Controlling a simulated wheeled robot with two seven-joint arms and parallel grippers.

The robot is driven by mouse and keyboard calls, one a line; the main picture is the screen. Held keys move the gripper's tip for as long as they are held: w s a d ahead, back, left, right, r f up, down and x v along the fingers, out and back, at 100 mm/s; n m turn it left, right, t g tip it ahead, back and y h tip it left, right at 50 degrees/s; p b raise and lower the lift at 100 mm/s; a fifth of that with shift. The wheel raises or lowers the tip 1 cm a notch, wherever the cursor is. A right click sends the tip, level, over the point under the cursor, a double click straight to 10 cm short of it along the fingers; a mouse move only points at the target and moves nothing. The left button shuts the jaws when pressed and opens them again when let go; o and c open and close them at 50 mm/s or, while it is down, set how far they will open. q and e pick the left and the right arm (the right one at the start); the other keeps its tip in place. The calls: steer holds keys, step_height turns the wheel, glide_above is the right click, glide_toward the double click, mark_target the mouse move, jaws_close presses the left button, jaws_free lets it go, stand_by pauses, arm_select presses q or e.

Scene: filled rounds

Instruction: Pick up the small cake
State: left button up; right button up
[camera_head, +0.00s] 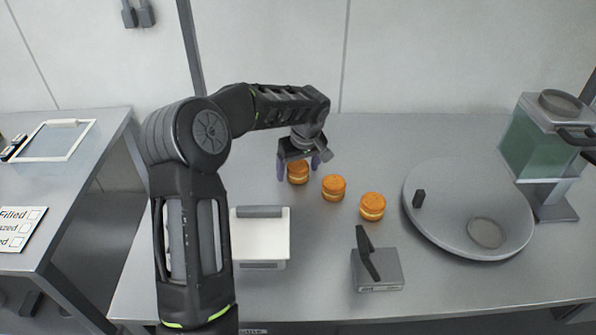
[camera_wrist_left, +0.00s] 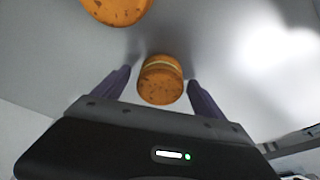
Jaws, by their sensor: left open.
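Three small round orange cakes with a pale filling layer stand in a slanting row on the grey table. The leftmost cake (camera_head: 298,173) is under my left gripper (camera_head: 304,165). The middle cake (camera_head: 333,187) and the right cake (camera_head: 372,206) stand apart from it. In the left wrist view a cake (camera_wrist_left: 160,80) lies between the two purple fingers of my open left gripper (camera_wrist_left: 163,85), with a gap on each side. Another cake (camera_wrist_left: 117,8) is cut off at the top edge. My right gripper is not in view.
A white-topped box (camera_head: 262,238) and a grey box with a black lever (camera_head: 378,270) stand near the front. A large round grey tray (camera_head: 440,185) and a green-tinted dispenser (camera_head: 540,140) are at the right. Bare table lies behind the cakes.

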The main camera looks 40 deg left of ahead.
mark_target(298, 165)
arm_select(q)
steer(key=shift+c, duration=0.4)
steer(key=c, duration=0.9)
steer(key=shift+o, duration=0.2)
steer(key=shift+r, duration=0.15)
step_height(298, 165, up, 10)
steer(key=shift+f+b, duration=0.1)
steer(key=shift+b, duration=0.75)
